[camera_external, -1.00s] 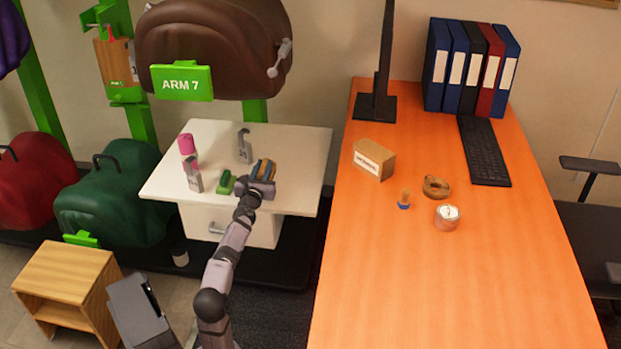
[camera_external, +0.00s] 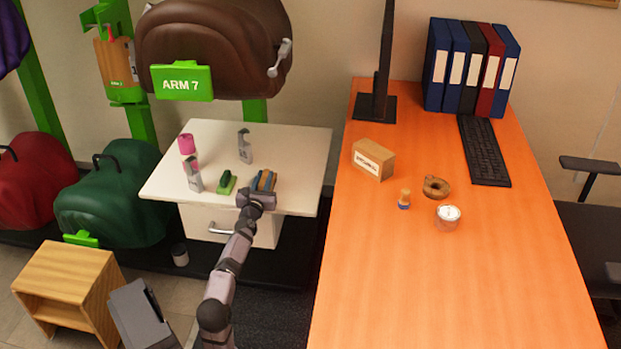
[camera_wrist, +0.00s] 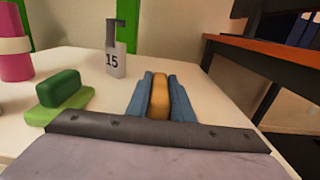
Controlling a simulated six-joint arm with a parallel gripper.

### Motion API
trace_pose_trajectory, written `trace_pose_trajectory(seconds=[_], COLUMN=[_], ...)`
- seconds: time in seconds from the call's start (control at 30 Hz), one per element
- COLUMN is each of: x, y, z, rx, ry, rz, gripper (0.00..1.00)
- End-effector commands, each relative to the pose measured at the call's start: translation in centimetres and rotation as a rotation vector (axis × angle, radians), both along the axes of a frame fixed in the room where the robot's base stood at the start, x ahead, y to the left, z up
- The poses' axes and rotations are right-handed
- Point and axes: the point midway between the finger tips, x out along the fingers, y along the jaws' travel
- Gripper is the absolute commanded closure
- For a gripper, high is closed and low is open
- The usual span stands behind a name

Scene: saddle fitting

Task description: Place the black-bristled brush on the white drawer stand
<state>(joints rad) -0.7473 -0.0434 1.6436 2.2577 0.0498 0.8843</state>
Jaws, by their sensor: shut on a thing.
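My gripper (camera_external: 265,179) is at the front right of the white drawer stand (camera_external: 300,150). In the wrist view its blue fingers (camera_wrist: 159,95) are shut on a tan, long-shaped brush body (camera_wrist: 160,97). Its bristles are hidden, so I cannot see their colour. The held brush is low at the stand's top; I cannot tell whether it touches the surface. The stand's white top also shows in the wrist view (camera_wrist: 90,62).
A green brush or block (camera_external: 226,183) lies just left of my gripper. The orange desk (camera_external: 450,290) is to the right. The stand's back right is clear.

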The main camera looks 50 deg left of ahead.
Motion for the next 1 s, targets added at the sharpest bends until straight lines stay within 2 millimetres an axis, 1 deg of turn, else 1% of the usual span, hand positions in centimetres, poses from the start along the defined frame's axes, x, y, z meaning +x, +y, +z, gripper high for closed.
trace_pose_trajectory(seconds=[0.07, 0.23, 0.27, 0.3, 0.33, 0.6, 0.73, 0.87, 1.0], x=[0.0, 0.0, 0.0, 0.0, 0.0, 0.0, 0.0, -0.7, -2.0], y=[0.0, 0.0, 0.0, 0.0, 0.0, 0.0, 0.0, -0.8, -2.0], z=[0.1, -0.3, -0.2, -0.2, -0.2, -0.2, 0.2, 0.1, 0.1], rx=[0.001, 0.001, 0.0, 0.0, 0.0, 0.0, 0.0, 0.001, 0.0], ry=[-0.001, -0.001, 0.0, 0.0, 0.0, 0.0, 0.0, -0.001, -0.001], rz=[0.0, 0.0, 0.0, 0.0, 0.0, 0.0, 0.0, 0.0, 0.0], gripper=[1.0, 1.0, 0.73, 0.63, 0.61, 0.61, 0.61, 0.61, 0.61])
